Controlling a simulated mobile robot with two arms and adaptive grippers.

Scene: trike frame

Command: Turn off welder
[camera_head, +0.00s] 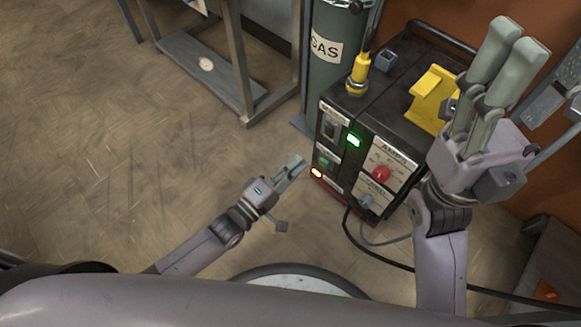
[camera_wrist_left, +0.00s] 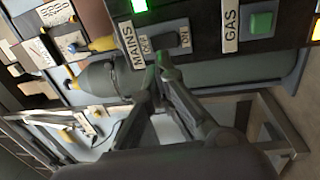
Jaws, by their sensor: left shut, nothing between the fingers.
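The welder (camera_head: 389,127) is a dark box with a lit green lamp (camera_head: 354,140), a lit amber lamp (camera_head: 317,173) and a red AMPS knob (camera_head: 381,173). Its MAINS switch (camera_head: 330,129) is on the left of the front panel. In the left wrist view, the black MAINS switch (camera_wrist_left: 165,42) has OFF and ON marks; its position is unclear. My left gripper (camera_head: 297,164) is shut and empty, just left of the welder front. In the wrist view its fingertips (camera_wrist_left: 160,68) appear close by the switch; contact is unclear. My right gripper (camera_head: 515,38) is raised over the welder's right side, fingers together, holding nothing visible.
A green GAS button (camera_wrist_left: 262,23) sits beside the MAINS switch. A gas cylinder (camera_head: 329,70) stands behind the welder, near a metal frame (camera_head: 238,65). A yellow bracket (camera_head: 432,97) is on top of the welder. Cables hang from its front. Floor at left is open.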

